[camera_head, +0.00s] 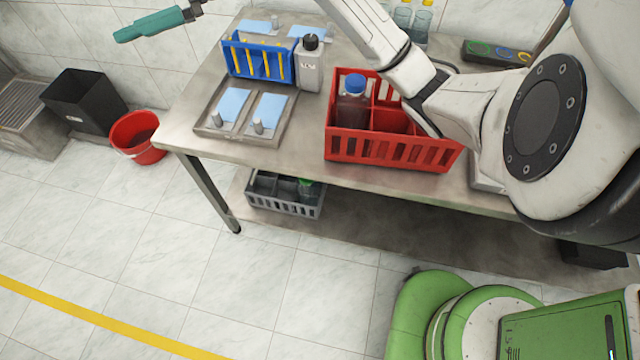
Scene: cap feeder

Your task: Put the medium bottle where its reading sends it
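The frame does not mark which bottle is the medium one. A dark bottle with a blue cap (352,105) stands in the back left compartment of the red crate (345,146) on the table. A grey bottle with a black cap and a small label (308,70) stands upright beside the blue rack (262,62). A green-capped bottle (305,190) sits in the grey crate (285,207) on the lower shelf. My arm passes over the red crate's right side, hiding part of it, and leaves the top edge. I cannot make out my gripper. No reading is legible.
A metal tray (243,133) holds blue cards and small metal pieces. Glass bottles (421,24) and a dark panel with coloured rings (497,52) stand at the back. A red bucket (137,137) and black bin (84,101) are on the floor. A teal piece (150,25) shows upper left.

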